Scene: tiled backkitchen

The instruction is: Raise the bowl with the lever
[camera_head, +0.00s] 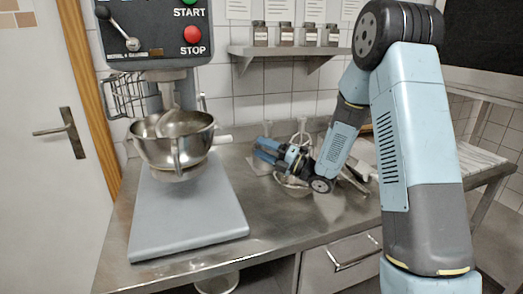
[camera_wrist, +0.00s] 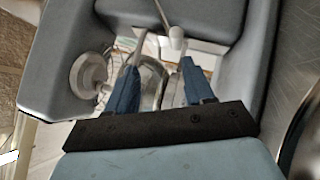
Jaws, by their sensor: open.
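The steel bowl (camera_head: 172,139) hangs under the mixer head, above the grey mixer base (camera_head: 190,210). A pale handle (camera_head: 222,139) sticks out to the right of the bowl and looks like the lever's grip. In the wrist view a rod with a pale knob (camera_wrist: 176,38), probably the lever, shows just beyond the fingertips. My gripper (camera_head: 259,150) is right of the bowl and handle, pointing left, apart from both. In the wrist view my gripper (camera_wrist: 160,66) is open, with nothing held between its blue fingers. Part of the bowl (camera_wrist: 151,82) shows behind them.
The mixer head (camera_head: 155,40) carries start and stop buttons and a small control lever (camera_head: 119,28). A wire guard (camera_head: 124,95) is left of the bowl. Jars (camera_head: 285,34) stand on a wall shelf. A small bowl (camera_head: 295,188) sits below my gripper. The front counter (camera_head: 270,225) is clear.

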